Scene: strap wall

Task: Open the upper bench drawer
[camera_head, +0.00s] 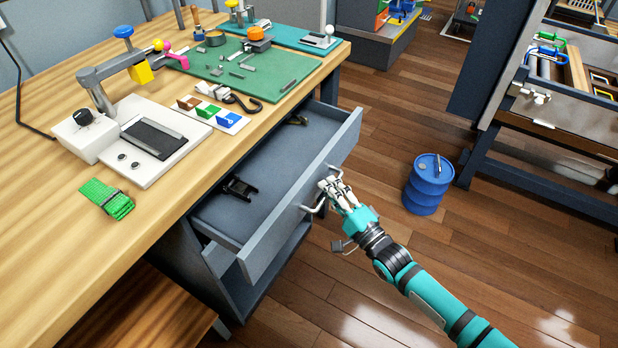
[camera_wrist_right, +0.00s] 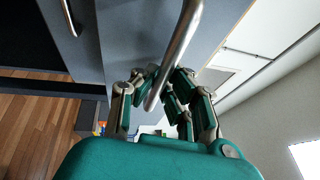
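The upper bench drawer (camera_head: 300,189) stands pulled well out from under the wooden bench, its inside showing. A black bracket-like part (camera_head: 238,188) lies in it near the left end, and a small dark part (camera_head: 297,119) near the far end. My right gripper (camera_head: 332,188) is at the drawer's front, at its metal bar handle (camera_head: 313,208). In the right wrist view the handle (camera_wrist_right: 183,32) runs between the fingers (camera_wrist_right: 160,95), which are closed about it from both sides. My left gripper is in neither view.
The bench top (camera_head: 190,45) carries a press-like fixture (camera_head: 135,130), a green strap (camera_head: 107,198) and a green mat (camera_head: 235,72). A blue drum (camera_head: 428,184) stands on the floor to the right. Floor around the drum is clear.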

